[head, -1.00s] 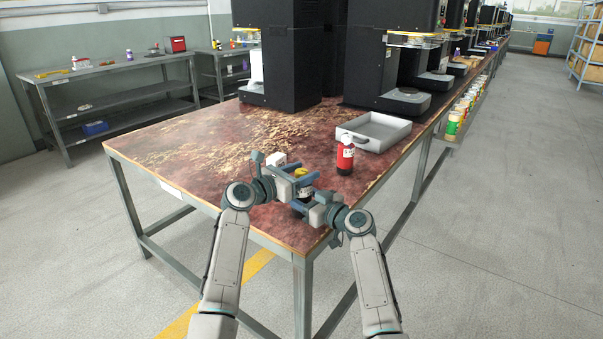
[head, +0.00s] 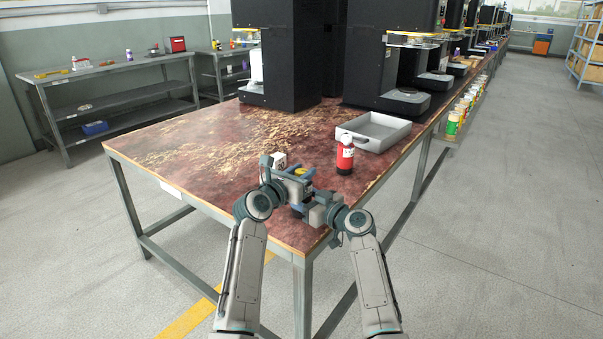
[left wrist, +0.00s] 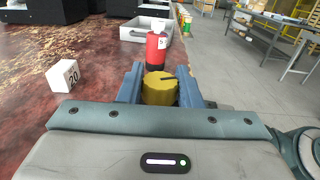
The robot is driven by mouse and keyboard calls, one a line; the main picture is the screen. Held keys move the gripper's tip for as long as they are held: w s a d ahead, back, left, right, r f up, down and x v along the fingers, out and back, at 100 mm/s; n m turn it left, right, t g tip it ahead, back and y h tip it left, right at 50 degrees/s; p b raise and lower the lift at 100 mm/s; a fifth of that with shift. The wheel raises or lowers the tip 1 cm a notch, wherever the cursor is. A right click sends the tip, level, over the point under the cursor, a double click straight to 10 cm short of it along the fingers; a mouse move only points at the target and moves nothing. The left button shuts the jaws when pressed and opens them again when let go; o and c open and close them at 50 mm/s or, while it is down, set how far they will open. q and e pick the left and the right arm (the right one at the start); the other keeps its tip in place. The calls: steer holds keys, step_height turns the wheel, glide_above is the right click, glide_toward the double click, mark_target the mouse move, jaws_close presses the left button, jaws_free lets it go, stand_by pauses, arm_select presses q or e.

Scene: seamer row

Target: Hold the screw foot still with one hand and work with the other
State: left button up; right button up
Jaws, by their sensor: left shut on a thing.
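The screw foot shows a yellow round top (head: 300,171) in the head view, near the table's front corner. In the left wrist view the yellow top (left wrist: 159,88), with a dark mark on it, sits between two blue fingers. My left gripper (head: 297,174) is shut on this top. My right gripper (head: 303,207) is just below and to the right, close against the same spot. The screw foot's lower part is hidden behind the grippers, so the right gripper's grip on it cannot be made out.
A red bottle (head: 345,157) with a white top stands just right of the grippers. A white cube (left wrist: 66,75) marked 20 lies to the left. A grey tray (head: 378,145) and black machines stand behind. The table's left middle is clear.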

arm_select(q)
steer(key=o, duration=1)
steer(key=shift+c, duration=0.2)
steer(key=v, duration=1.2)
